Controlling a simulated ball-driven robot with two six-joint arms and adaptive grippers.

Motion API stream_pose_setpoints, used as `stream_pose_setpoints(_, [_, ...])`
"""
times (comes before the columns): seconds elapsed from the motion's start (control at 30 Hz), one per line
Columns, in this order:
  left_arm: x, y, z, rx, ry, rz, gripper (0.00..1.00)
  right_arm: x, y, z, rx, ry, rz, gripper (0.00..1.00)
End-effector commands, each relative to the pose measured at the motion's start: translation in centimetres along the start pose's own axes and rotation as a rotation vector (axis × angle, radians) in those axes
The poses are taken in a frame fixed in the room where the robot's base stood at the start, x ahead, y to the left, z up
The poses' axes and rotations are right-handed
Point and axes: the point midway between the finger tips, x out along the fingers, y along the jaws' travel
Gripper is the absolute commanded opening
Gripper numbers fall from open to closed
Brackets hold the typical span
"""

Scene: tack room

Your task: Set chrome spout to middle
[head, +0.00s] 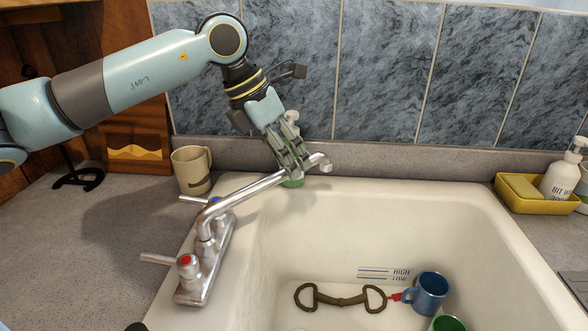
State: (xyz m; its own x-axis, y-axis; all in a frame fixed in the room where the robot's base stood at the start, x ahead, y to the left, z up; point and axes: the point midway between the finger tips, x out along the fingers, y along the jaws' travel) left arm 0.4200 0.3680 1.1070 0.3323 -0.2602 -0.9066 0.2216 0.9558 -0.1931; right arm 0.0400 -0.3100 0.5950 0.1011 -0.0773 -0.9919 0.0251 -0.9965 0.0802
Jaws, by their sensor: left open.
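The chrome spout (247,194) rises from a faucet base (207,262) on the left rim of the white sink (270,250). It points up and to the right, toward the back of the basin, and its tip (322,160) is near the back rim. The base has a red-marked handle (184,262) and a blue-marked handle (212,201). My left gripper (294,168) is open, reaching down from above at the spout's outer end, just short of the tip. Whether its fingers touch the spout I cannot tell. My right gripper is not in view.
A beige mug (191,170) stands left of the sink. A bottle (292,120) is partly hidden behind my left gripper. A snaffle bit (340,299), a blue mug (428,292) and a green cup (447,323) lie in the basin. A yellow tray (540,203) stands right.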

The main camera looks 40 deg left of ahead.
Motion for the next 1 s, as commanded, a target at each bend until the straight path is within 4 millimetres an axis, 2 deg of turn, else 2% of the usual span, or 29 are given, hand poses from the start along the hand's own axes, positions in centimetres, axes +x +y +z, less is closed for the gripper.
stream_pose_setpoints(0.23, [2.5,0.0,0.1,-0.002,-0.001,-0.001,0.43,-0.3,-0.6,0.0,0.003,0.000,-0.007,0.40])
stream_pose_setpoints(0.6, [2.9,0.0,0.0,0.001,0.000,0.000,0.42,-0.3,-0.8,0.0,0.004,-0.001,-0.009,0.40])
stream_pose_setpoints(0.9, [2.9,0.0,0.0,0.001,0.000,0.000,0.03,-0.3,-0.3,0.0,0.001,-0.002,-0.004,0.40])
stream_pose_setpoints(1.0, [2.9,0.0,0.0,0.001,0.000,0.000,0.00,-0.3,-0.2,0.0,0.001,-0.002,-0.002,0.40])
